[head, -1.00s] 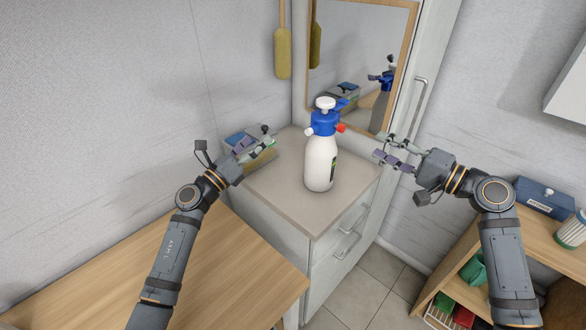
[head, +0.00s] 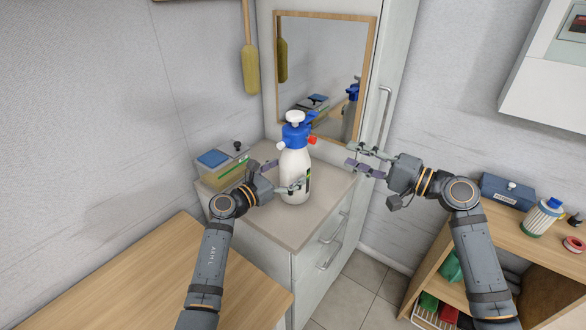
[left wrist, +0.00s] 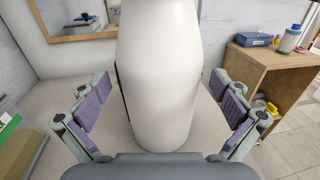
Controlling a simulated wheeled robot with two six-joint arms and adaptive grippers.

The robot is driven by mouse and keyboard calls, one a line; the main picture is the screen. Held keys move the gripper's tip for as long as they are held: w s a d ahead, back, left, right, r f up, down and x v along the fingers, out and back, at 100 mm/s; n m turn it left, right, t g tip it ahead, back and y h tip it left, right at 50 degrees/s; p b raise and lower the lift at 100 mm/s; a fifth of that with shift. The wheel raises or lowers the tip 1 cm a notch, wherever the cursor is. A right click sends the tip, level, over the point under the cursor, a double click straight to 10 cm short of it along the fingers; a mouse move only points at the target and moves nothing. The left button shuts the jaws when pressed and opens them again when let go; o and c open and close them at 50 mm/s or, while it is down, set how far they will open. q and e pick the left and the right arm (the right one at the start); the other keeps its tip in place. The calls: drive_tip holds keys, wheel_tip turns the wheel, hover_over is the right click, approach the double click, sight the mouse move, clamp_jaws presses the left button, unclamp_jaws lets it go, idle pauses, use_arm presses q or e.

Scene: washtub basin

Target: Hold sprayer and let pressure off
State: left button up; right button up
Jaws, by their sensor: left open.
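The sprayer (head: 295,173) stands upright on the countertop, with a white body, a blue collar, a white pump knob on top and a red part at its right. My left gripper (head: 281,175) is at the left and front of the bottle body. In the left wrist view the white bottle (left wrist: 158,75) stands between the open fingers, with gaps on both sides. My right gripper (head: 358,160) is to the right of the sprayer at about neck height, apart from it. Its fingers are spread and nothing is between them.
A clear box with a blue item on top (head: 221,160) stands at the counter's left back. A mirror (head: 325,75) is behind the sprayer. The countertop (head: 270,225) is bare in front. A wooden shelf (head: 490,235) holding a blue box (head: 507,192) is at the right.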

use_arm(q)
drive_tip(key=shift+x, duration=1.5)
drive_tip(key=c, duration=1.6)
drive_tip(key=shift+c, duration=0.2)
